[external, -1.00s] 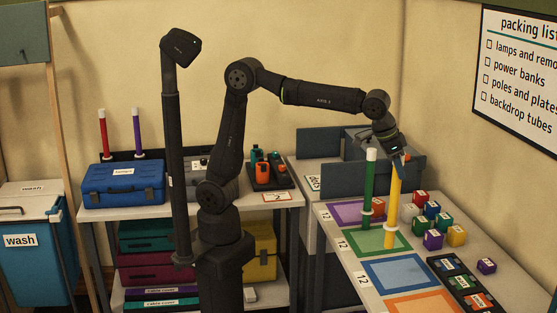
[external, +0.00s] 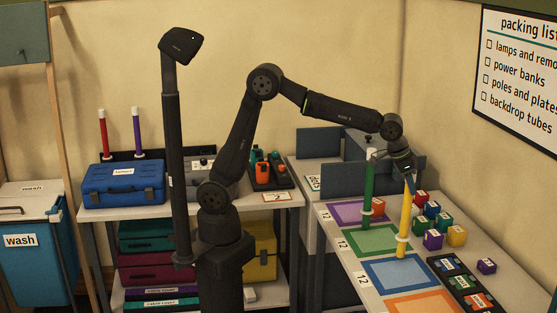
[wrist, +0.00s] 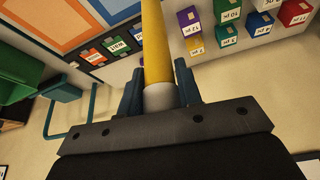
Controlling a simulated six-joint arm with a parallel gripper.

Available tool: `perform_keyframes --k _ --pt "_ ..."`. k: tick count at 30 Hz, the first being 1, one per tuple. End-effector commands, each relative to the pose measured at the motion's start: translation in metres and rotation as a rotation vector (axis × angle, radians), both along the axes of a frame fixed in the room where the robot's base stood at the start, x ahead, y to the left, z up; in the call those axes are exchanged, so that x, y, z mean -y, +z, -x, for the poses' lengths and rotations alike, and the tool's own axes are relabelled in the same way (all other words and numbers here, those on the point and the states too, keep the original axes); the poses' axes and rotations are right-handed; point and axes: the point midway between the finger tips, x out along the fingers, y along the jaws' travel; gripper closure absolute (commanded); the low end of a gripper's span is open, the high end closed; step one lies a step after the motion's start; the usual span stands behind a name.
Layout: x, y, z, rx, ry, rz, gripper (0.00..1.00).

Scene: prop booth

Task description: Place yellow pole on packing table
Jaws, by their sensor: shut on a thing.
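The yellow pole (external: 406,210) hangs nearly upright over the packing table (external: 428,244), its lower end with a white collar over the far part of the blue-bordered mat (external: 398,274). I cannot tell whether it touches the mat. My gripper (external: 408,178) is shut on the pole's white upper end. In the wrist view the white end (wrist: 160,97) sits between my fingers and the yellow shaft (wrist: 156,45) runs away from them. The green pole (external: 368,192) stands upright on the same table, left of the yellow one and close to it.
Small numbered blocks, one of them yellow (external: 456,237), stand right of the mats. A black tray (external: 462,285) of labelled blocks is at the front right. An orange-bordered mat (external: 424,303) lies nearer the camera and is bare. Grey-blue panels (external: 342,179) stand at the back.

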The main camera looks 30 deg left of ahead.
Motion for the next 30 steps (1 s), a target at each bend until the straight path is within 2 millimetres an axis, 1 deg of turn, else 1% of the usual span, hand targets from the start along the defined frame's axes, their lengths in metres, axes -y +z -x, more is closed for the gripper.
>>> perform_keyframes --k 1,4,13,14,15,17,26,29,30 --pt "-0.001 -0.009 0.0 -0.001 -0.001 -0.004 1.0" --pt "0.0 -0.018 0.0 0.0 -0.001 -0.002 1.0" --pt "0.0 -0.02 0.0 -0.001 0.0 -0.001 1.0" --pt "0.0 -0.02 0.0 -0.001 0.0 -0.001 0.64" --pt "0.0 -0.02 0.0 -0.001 0.0 -0.001 0.56" --pt "0.0 -0.02 0.0 -0.001 0.0 -0.001 0.46" --pt "0.0 -0.018 0.0 0.0 0.0 0.0 0.46" --pt "-0.002 -0.01 0.002 0.001 0.0 0.002 0.46" --pt "-0.004 -0.005 0.003 0.001 0.0 0.003 0.46"
